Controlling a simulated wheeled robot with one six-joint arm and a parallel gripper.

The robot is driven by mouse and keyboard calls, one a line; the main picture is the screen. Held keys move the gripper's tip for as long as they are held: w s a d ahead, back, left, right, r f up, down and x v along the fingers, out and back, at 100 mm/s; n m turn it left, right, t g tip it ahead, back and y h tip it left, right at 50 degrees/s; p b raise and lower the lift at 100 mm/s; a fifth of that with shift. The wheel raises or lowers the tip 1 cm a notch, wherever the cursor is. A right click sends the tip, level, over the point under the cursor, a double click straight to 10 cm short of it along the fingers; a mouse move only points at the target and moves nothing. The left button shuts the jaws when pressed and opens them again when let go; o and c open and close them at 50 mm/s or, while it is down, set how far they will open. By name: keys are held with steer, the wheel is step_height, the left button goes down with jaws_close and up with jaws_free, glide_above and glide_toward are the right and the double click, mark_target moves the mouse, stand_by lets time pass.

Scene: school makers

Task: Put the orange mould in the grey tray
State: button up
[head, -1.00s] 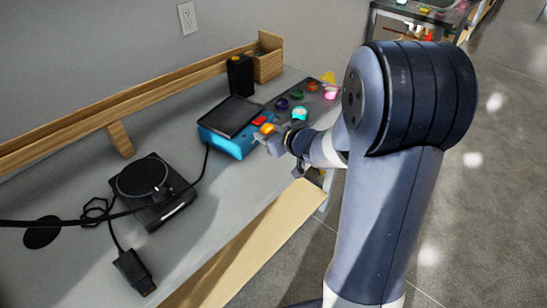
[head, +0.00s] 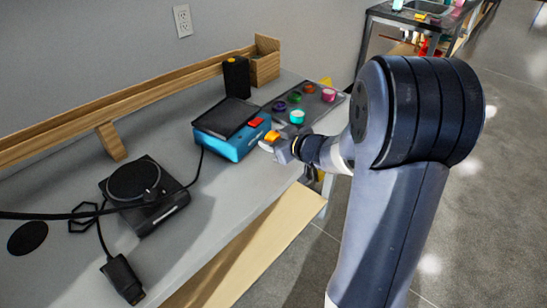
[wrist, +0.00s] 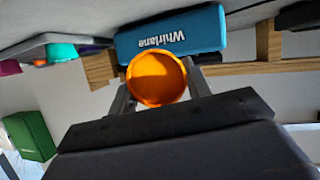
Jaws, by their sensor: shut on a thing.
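The orange mould (head: 272,136) is a small round cup. My gripper (head: 274,144) is shut on it, beside the right end of the blue box. In the wrist view the orange mould (wrist: 157,78) sits between the two fingers, its round opening facing the camera. The grey tray (head: 322,108) lies on the bench beyond and to the right of my gripper. It holds several coloured moulds, among them a teal one (head: 297,117) and a pink one (head: 328,96). The tray (wrist: 30,45) also shows at the left of the wrist view.
A blue box (head: 235,147) with a dark top stands left of my gripper. A black box (head: 237,77) and a wooden box (head: 266,62) stand behind. A black round device (head: 145,195) with cables lies on the left. The bench's front edge is near my arm.

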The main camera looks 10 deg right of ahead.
steer(key=shift+f+b, duration=0.7)
steer(key=shift+f, duration=2)
steer(key=shift+f, duration=0.2)
steer(key=o, duration=1.1)
steer(key=shift+b, duration=0.35)
